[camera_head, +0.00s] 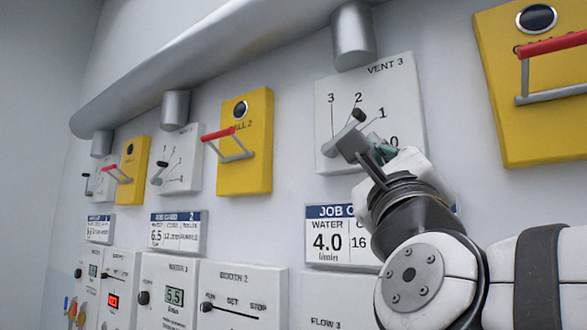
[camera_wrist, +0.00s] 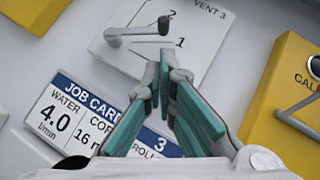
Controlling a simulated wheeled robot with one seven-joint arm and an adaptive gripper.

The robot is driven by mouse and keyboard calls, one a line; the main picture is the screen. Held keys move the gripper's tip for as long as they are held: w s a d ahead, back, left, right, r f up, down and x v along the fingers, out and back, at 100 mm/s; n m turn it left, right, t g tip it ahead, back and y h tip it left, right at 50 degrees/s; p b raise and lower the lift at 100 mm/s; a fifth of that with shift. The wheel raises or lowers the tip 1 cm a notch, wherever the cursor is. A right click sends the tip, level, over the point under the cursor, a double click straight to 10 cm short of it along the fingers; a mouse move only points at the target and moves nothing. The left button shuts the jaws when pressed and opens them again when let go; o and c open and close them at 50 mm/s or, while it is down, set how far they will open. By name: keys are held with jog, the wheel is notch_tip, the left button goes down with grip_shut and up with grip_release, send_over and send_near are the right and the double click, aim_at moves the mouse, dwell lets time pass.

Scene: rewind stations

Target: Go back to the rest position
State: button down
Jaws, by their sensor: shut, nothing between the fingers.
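My gripper (camera_head: 378,150) is in front of the white VENT 3 panel (camera_head: 405,90) in the head view, covering part of its lower right. In the wrist view its teal-padded fingers (camera_wrist: 166,62) are together at the tips, with nothing between them. The VENT 3 lever (camera_head: 345,138) is grey with a dark knob. In the wrist view the lever (camera_wrist: 138,32) lies just beyond the fingertips, its knob near the 2 mark. A small gap shows between knob and fingertips there; whether they touch in depth I cannot tell.
A job card (camera_head: 327,231) hangs below the vent panel, partly behind my arm. Yellow panels with red-handled levers stand to the right (camera_head: 550,130) and left (camera_head: 258,160). A large pipe (camera_head: 240,50) runs above. White booth panels (camera_head: 240,290) line the lower left.

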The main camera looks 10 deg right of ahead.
jog(key=shift+v, duration=1.05)
jog(key=w+a+f+n+g+y+p, duration=0.1)
jog(key=w+a+f+n+g+y, duration=0.25)
jog(key=f+n, duration=0.6)
jog(key=a+f+n+g+y+p, duration=0.1)
jog(key=a+f+n+g+y, duration=0.1)
jog(key=f+n+g+y, duration=0.5)
jog(key=s+d+f+n+g+h+p, duration=0.1)
jog(key=s+d+f+n+g, duration=0.2)
jog(key=s+f+n+g, duration=0.2)
jog(key=s+d+f+n+g+h+p, duration=0.1)
jog(key=s+d+f+n+g, duration=0.2)
jog(key=s+f+n, duration=0.7)
notch_tip(320, 180, down, 6)
jog(key=s+g, duration=0.1)
jog(key=s, duration=0.1)
jog(key=shift+s+g, duration=0.35)
